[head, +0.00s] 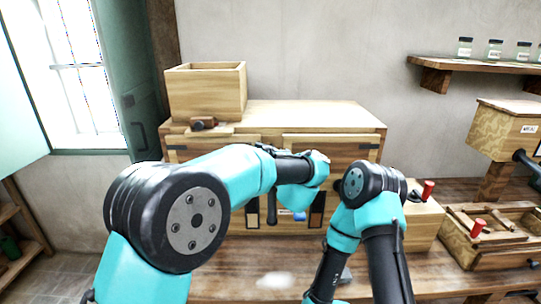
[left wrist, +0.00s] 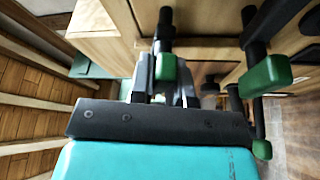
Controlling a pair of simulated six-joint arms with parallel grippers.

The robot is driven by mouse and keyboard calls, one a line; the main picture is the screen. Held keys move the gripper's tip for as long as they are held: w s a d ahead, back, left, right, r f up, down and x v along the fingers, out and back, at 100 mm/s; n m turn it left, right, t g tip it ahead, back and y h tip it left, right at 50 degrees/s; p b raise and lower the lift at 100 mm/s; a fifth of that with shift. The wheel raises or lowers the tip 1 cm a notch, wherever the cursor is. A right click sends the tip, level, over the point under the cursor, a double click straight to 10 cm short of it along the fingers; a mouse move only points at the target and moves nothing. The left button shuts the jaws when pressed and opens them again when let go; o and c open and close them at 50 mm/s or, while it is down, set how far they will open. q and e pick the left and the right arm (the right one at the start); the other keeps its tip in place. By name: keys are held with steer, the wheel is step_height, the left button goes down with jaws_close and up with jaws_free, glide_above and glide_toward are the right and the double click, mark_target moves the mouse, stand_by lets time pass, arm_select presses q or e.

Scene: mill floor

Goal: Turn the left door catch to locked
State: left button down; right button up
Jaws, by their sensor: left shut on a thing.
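The wooden cabinet (head: 330,115) with its doors stands on the bench. In the left wrist view, black catch levers with green ends stick out from its wooden front. One green-ended catch (left wrist: 166,67) is between the jaws of my left gripper (left wrist: 166,88), which is shut on it. Another green-ended lever (left wrist: 265,76) is to the right, apart from the jaws, with a further green end (left wrist: 262,149) below it. In the head view my left wrist covers the middle of the cabinet front and hides this grip. My right arm is at the lower right; its gripper is not visible.
An open wooden box (head: 208,92) sits on the cabinet's left top. Wooden trays with red knobs (head: 478,227) stand on the bench at right, below a shelf of jars (head: 465,47). My right arm stands close beside my left wrist.

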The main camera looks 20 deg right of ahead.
arm_select(q)
steer(key=shift+f+n+g, duration=0.1)
steer(key=shift+n+g, duration=0.5)
steer(key=shift+n, duration=1)
steer(key=c, duration=1.1)
jaws_free()
steer(key=s+d, duration=0.1)
steer(key=s, duration=0.6)
steer(key=shift+s, duration=0.2)
